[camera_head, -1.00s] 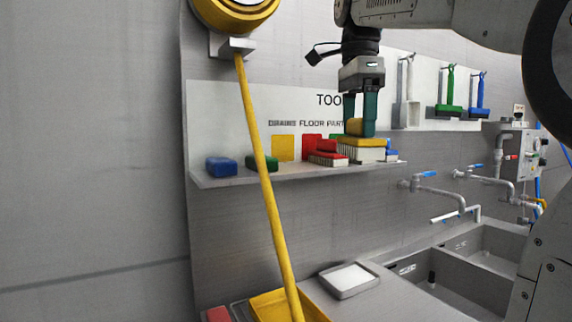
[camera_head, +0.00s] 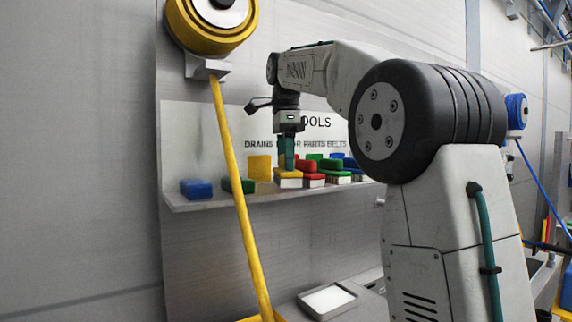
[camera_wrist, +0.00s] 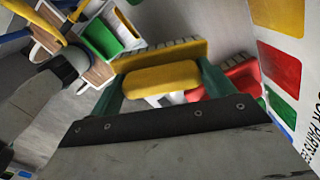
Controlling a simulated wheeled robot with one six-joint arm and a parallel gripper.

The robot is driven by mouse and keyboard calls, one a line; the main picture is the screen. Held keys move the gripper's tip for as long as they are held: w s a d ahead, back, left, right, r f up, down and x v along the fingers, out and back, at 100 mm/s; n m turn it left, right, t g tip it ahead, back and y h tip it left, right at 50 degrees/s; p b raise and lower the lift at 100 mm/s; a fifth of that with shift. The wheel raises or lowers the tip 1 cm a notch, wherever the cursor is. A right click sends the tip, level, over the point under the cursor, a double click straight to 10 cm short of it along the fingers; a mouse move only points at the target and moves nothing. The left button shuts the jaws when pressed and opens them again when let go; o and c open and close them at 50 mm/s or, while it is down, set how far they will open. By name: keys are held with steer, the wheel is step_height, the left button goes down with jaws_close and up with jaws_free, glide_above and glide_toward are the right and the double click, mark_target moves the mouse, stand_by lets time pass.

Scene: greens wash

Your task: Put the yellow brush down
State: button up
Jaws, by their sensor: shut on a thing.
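The yellow brush (camera_head: 290,173) has a yellow top and pale bristles below. My gripper (camera_head: 288,160) points down over the grey tool shelf (camera_head: 200,203) and is shut on the brush's yellow grip. In the wrist view the yellow brush (camera_wrist: 160,78) sits between my two green fingers. The brush is at shelf height, left of a red brush (camera_head: 312,168). I cannot tell whether its bristles touch the shelf.
A blue block (camera_head: 196,189) and a green block (camera_head: 238,185) lie on the shelf's left part. Several green and blue brushes crowd its right. A yellow pole (camera_head: 238,190) crosses in front. A tray (camera_head: 328,299) lies below.

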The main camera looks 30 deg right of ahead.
steer(key=shift+f, duration=0.8)
steer(key=shift+f, duration=0.15)
steer(key=o, duration=1.1)
steer(key=shift+c, duration=0.2)
